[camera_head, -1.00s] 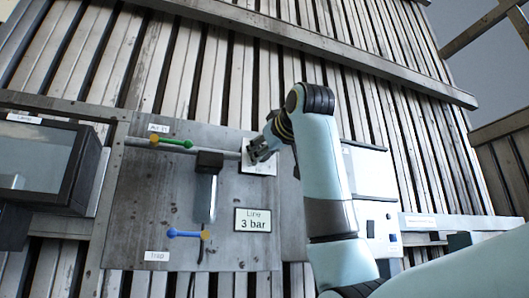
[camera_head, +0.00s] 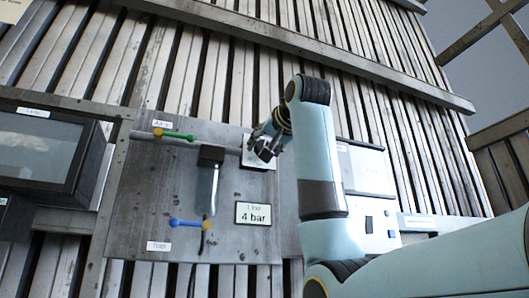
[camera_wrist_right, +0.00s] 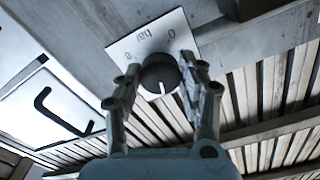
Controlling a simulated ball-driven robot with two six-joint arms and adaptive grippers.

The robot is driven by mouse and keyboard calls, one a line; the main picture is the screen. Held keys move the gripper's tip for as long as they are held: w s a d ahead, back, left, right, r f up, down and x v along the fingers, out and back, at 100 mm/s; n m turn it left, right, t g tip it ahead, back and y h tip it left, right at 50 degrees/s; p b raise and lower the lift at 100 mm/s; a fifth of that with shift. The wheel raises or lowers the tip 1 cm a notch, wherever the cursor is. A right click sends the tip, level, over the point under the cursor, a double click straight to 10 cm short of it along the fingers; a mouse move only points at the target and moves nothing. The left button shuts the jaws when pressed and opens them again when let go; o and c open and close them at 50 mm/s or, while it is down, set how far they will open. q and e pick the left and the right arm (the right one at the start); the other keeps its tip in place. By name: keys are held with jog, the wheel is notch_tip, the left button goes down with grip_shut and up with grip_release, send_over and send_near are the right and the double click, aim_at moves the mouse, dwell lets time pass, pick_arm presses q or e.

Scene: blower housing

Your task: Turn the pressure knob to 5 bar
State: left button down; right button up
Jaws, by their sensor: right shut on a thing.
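The pressure knob (camera_wrist_right: 159,75) is a round black knob with a white pointer mark, on a white dial plate (camera_wrist_right: 122,57) with "bar" lettering. In the right wrist view my right gripper (camera_wrist_right: 165,82) has one finger on each side of the knob and is shut on it. In the head view the gripper (camera_head: 264,148) is at the dial plate (camera_head: 247,162) and mostly hides the knob. The line display (camera_head: 253,213) below reads 4 bar. My left gripper is in neither view.
A green-handled valve (camera_head: 178,136) and a blue-handled valve (camera_head: 190,223) sit on the metal panel (camera_head: 150,200), with a filter unit (camera_head: 208,180) between them. A dark-framed cabinet (camera_head: 45,150) is at the left. A white box (camera_head: 368,172) is right of my arm.

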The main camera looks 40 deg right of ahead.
jog(key=shift+m+b, duration=0.75)
jog(key=shift+m, duration=0.85)
jog(key=o, duration=1.2)
jog(key=shift+s, duration=0.1)
jog(key=v, duration=1.1)
jog(key=shift+s, duration=0.4)
